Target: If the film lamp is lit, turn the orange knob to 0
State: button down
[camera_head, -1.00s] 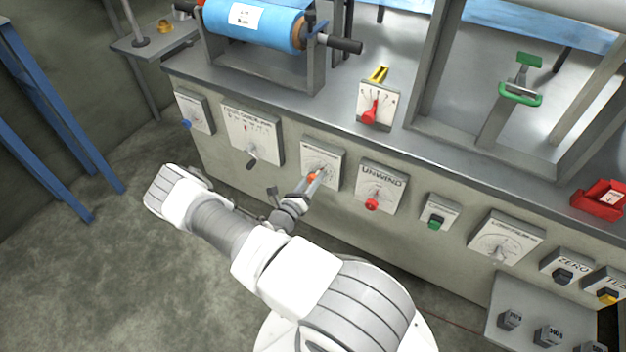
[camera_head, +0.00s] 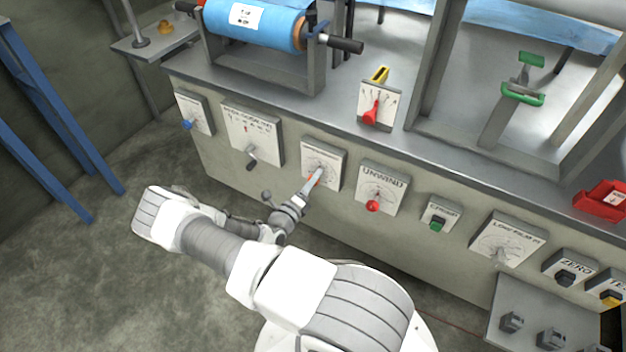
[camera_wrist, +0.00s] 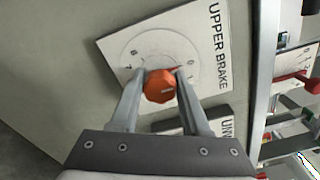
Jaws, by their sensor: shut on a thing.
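The orange knob (camera_wrist: 160,86) sits on the white dial plate marked UPPER BRAKE (camera_wrist: 190,35), which also shows in the head view (camera_head: 322,155). My gripper (camera_wrist: 162,88) is shut on the knob, one finger on each side. In the head view my gripper (camera_head: 314,180) reaches the plate from below and hides most of the knob.
The UNWIND dial with a red knob (camera_head: 373,206) is close on the right of the gripper. A panel with a dark-handled lever (camera_head: 251,160) is on the left. A green button (camera_head: 436,224) is further right. Open floor (camera_head: 90,280) lies at left.

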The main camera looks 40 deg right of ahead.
jog(key=shift+s, duration=0.1)
jog(key=shift+c, duration=1.9)
grip_release()
jog(key=shift+a, duration=0.1)
jog(key=p+v, duration=0.3)
jog(key=v, duration=1.4)
jog(key=shift+a, duration=0.1)
